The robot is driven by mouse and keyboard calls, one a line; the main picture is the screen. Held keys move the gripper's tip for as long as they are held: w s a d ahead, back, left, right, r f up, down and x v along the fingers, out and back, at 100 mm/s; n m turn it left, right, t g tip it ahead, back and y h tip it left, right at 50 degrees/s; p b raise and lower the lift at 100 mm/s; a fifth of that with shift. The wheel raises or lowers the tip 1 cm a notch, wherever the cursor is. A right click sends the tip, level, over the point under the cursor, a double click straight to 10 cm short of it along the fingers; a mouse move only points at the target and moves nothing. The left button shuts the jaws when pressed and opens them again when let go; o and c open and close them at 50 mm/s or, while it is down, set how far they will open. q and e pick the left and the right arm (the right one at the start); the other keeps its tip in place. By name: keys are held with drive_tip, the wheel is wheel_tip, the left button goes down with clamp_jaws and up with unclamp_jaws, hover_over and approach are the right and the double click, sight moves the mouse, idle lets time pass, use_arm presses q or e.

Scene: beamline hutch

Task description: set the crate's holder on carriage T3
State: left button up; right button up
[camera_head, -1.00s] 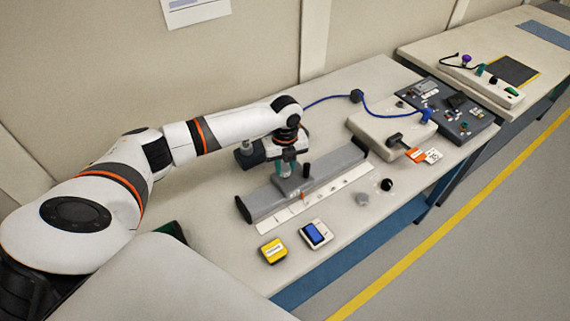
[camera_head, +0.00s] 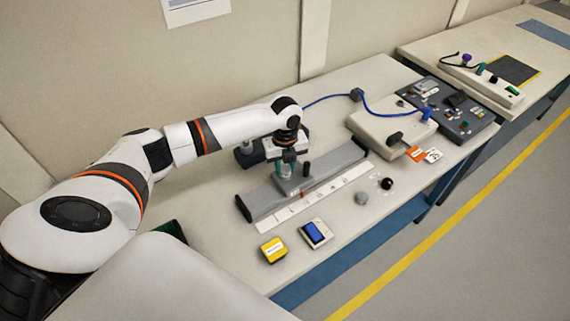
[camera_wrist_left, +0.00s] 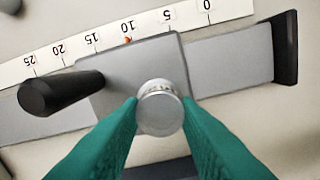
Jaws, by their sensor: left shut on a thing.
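My left gripper (camera_head: 286,172) is over the grey carriage (camera_head: 295,187) on the rail. In the left wrist view its green fingertips (camera_wrist_left: 160,108) are shut on a small silver round-topped holder (camera_wrist_left: 160,92). The holder is over the carriage's flat plate (camera_wrist_left: 142,60), and I cannot tell whether it touches it. A black knob (camera_wrist_left: 62,92) sticks out from the carriage; it also shows in the head view (camera_head: 306,170). No T3 label is readable. A dark green-edged thing (camera_head: 170,229), partly hidden, may be the crate. My right gripper is not in view.
The grey rail (camera_head: 262,202) has a numbered white scale (camera_head: 318,197) along its front. A yellow box (camera_head: 273,250), a blue-topped device (camera_head: 316,233), a grey knob (camera_head: 362,198) and a black knob (camera_head: 386,184) are in front. A pale box (camera_head: 390,130) with a blue cable stands right.

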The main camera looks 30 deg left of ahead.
use_arm(q)
drive_tip(key=shift+f, duration=0.15)
drive_tip(key=o, duration=1)
drive_tip(key=shift+o, duration=0.2)
wheel_tip(320, 180, up, 12)
drive_tip(key=b, duration=0.1)
